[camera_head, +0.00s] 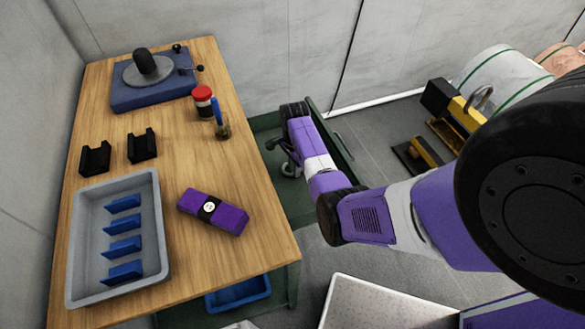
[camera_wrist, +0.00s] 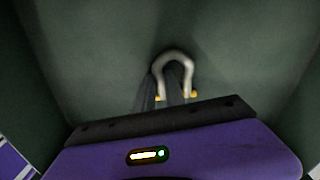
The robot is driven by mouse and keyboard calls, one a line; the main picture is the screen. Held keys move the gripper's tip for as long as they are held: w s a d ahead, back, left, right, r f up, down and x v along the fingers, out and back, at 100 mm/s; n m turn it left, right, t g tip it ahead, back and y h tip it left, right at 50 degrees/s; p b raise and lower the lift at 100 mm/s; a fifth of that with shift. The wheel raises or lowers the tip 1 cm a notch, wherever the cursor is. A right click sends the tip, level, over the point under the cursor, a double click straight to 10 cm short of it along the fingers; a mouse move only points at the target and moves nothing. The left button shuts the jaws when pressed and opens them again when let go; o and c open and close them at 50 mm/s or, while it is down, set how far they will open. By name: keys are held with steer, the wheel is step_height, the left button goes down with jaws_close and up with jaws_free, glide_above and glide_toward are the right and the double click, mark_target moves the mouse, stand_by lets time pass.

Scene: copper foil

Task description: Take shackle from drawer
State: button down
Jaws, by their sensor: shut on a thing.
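The shackle (camera_wrist: 173,66) is a pale grey metal bow with yellow ends, seen in the wrist view inside the dark green drawer (camera_wrist: 85,40). My gripper (camera_wrist: 167,92) is shut on the shackle; its grey fingers show beside the yellow ends, and the bow points away from the palm. In the head view, the open drawer (camera_head: 338,150) sticks out from the right side of the workbench. My gripper (camera_head: 275,146) reaches down into it there.
The wooden workbench (camera_head: 170,170) carries a grey tray (camera_head: 75,245) with blue dividers, black holders (camera_head: 95,158), a purple-black case (camera_head: 213,211), a red-lidded jar (camera_head: 203,102) and a blue turntable fixture (camera_head: 152,92). A yellow-black machine (camera_head: 465,112) stands on the floor at right.

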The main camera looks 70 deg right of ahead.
steer(key=shift+r, duration=0.1)
step_height(320, 180, up, 20)
steer(key=p, duration=0.3)
steer(key=shift+p, duration=0.35)
